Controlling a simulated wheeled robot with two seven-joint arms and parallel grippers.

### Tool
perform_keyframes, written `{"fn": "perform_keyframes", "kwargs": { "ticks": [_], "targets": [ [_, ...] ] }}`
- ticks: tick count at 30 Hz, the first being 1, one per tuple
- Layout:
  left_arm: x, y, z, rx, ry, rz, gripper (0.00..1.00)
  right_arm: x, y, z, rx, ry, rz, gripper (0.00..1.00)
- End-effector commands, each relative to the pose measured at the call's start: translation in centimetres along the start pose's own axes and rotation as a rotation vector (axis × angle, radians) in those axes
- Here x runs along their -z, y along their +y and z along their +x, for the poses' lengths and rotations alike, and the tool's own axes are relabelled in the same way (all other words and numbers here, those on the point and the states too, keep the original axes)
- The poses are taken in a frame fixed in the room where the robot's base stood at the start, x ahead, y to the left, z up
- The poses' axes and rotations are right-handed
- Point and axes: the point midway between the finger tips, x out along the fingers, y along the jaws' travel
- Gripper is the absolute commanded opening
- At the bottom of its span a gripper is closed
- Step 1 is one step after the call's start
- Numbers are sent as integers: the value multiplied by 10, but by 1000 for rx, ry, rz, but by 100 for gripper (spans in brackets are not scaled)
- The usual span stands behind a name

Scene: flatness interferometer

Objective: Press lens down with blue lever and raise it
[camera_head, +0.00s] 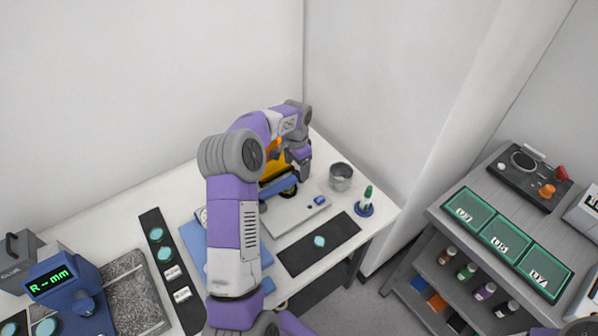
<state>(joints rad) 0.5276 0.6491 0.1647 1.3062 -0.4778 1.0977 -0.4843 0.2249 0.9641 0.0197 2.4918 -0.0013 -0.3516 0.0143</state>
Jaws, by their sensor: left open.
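The interferometer is a light grey base plate (290,214) with an orange and dark upper part (273,158), partly hidden behind my left arm. A dark round part (289,190) sits under the orange part; I cannot tell whether the lens is there. A small blue piece (320,200) is on the right of the base plate; I cannot tell whether it is the lever. My left gripper (301,172) is open, just above the right side of the upper part. Its fingers are small and partly unclear. My right gripper is not in view.
A dark mat (290,262) with a teal disc (319,241) lies in front. A grey cup (341,176) and a green-topped bottle (366,200) stand at right. A dark strip (153,222) with teal discs and a blue display device (65,290) are at left.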

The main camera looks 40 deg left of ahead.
Motion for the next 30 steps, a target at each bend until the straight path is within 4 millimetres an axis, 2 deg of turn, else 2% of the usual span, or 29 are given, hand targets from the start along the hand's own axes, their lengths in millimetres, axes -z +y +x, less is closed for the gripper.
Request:
{"fn": "perform_keyframes", "kwargs": {
  "ticks": [3,7,18,30],
  "targets": [
    [0,0,20,-2,-1,0,81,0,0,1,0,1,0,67],
    [0,0,33,-1,0,-1,81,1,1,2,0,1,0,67],
    [0,1,38,-1,1,-1,79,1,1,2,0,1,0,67],
    [0,0,38,-1,1,-1,18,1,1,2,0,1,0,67]
  ]
}}
